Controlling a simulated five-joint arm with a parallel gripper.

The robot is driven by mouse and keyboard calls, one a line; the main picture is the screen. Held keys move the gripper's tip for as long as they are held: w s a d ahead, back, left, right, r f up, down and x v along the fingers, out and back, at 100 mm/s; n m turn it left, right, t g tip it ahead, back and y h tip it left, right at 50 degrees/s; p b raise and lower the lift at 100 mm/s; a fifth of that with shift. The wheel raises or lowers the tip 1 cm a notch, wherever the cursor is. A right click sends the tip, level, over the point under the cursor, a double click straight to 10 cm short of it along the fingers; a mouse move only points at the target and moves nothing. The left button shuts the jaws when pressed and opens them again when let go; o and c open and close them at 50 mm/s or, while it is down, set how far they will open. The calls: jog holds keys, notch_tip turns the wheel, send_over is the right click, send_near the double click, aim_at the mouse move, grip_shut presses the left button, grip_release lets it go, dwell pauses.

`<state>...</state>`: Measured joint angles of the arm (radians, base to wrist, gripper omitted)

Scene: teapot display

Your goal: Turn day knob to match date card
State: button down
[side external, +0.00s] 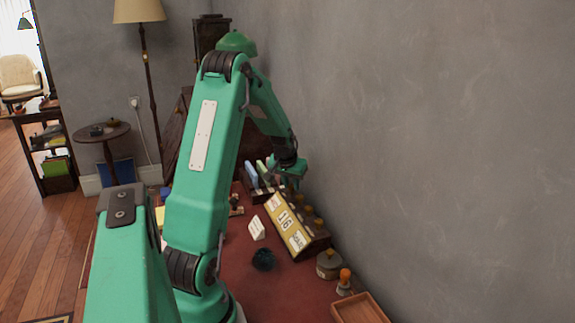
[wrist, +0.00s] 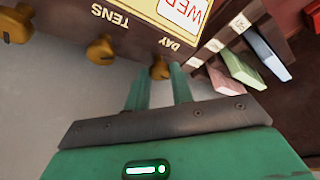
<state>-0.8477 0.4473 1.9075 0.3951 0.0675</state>
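The desk calendar (side external: 284,222) stands on the red desk top by the wall, with 16 on its middle panel. In the wrist view, the calendar (wrist: 75,12) appears upside down, its day window (wrist: 185,12) reading WED in red. The brass day knob (wrist: 160,68) sits under the DAY label, just ahead of my fingertips. My gripper (wrist: 159,76) is open, with the day knob between or just beyond its tips; contact is not clear. In the side view my gripper (side external: 288,175) is above the calendar's far end. The white date card (side external: 257,229) stands before the calendar, its text unreadable.
The tens knob (wrist: 102,48) is left of the day knob, with another knob (wrist: 17,22) farther left. A rack with blue, green and pink upright items (wrist: 236,68) stands close on the right. A dark spiky ball (side external: 263,259) and a wooden tray (side external: 360,309) are nearer the camera.

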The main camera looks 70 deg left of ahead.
jog(key=shift+s+a+m, duration=0.15)
jog(key=shift+a+m, duration=0.05)
jog(key=shift+m, duration=0.5)
jog(key=c, duration=1.2)
grip_release()
jog(key=shift+d+r, duration=0.15)
jog(key=shift+r, duration=0.15)
jog(key=v, duration=0.7)
jog(key=shift+s, duration=0.1)
